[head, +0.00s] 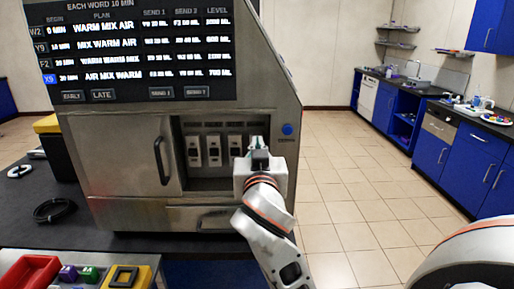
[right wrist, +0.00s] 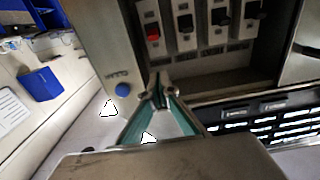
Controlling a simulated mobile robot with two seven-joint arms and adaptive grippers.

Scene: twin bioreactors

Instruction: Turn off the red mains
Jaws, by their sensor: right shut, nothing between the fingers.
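The red mains switch (right wrist: 153,32) shows in the right wrist view, at the end of a row of switches in an open recess of the steel machine (head: 120,205). Its neighbours have black levers, such as this black switch (right wrist: 186,22). In the head view, my right gripper (head: 259,150) covers the right end of the row, so the red lever is hidden there. The gripper is shut and empty, its fingertips (right wrist: 160,82) together in front of the recess, apart from the red lever in the picture. My left gripper is in neither view.
A blue button (head: 287,129) sits right of the recess. A panel with a dark handle (head: 161,160) is left of it. The display (head: 130,50) is above. A black cable coil (head: 55,210) and a red tray (head: 28,275) lie at left. Open floor is at right.

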